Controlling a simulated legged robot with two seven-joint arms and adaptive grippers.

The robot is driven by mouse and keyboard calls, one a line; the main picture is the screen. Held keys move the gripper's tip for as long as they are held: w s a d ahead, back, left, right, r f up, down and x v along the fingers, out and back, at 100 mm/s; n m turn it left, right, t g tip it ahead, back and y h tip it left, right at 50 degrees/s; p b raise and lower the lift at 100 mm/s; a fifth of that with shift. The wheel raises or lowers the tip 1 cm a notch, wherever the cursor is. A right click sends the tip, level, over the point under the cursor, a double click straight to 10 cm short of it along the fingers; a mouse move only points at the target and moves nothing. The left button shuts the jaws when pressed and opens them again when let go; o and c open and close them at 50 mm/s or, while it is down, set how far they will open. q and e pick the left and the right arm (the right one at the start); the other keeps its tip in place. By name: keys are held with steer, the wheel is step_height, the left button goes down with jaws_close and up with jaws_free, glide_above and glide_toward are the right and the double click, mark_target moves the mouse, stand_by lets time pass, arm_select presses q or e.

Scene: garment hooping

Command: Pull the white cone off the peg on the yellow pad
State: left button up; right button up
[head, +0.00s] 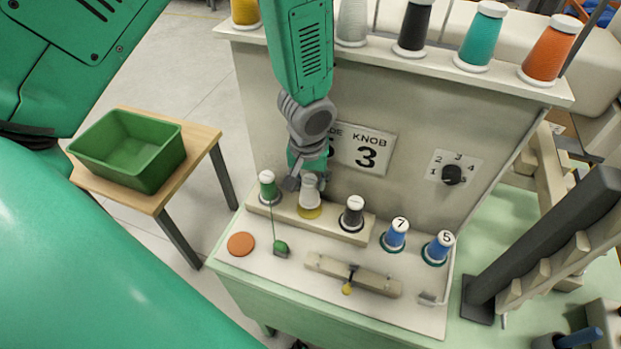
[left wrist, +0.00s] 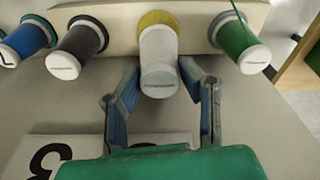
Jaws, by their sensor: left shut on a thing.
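The white cone (head: 311,194) stands upright on the yellow pad (head: 310,212), in the row on the light block. It also shows in the left wrist view (left wrist: 158,62), with the yellow pad (left wrist: 157,19) at its base. The peg is hidden inside the cone. My left gripper (head: 303,180) comes down from above, its fingers on either side of the white cone near its upper part, shut on it. In the left wrist view the fingers (left wrist: 158,78) flank the cone. My right gripper is not in view.
A green cone (head: 268,187) with a thread stands left of the white cone, a dark cone (head: 352,213) right of it. Blue cones (head: 396,235) stand farther right. Behind is a panel with a knob (head: 452,174). A green bin (head: 128,152) sits on a side table at left.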

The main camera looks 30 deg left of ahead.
arm_select(q)
steer(key=shift+r+p, duration=0.9)
steer(key=shift+r, duration=0.2)
steer(key=shift+f, duration=0.1)
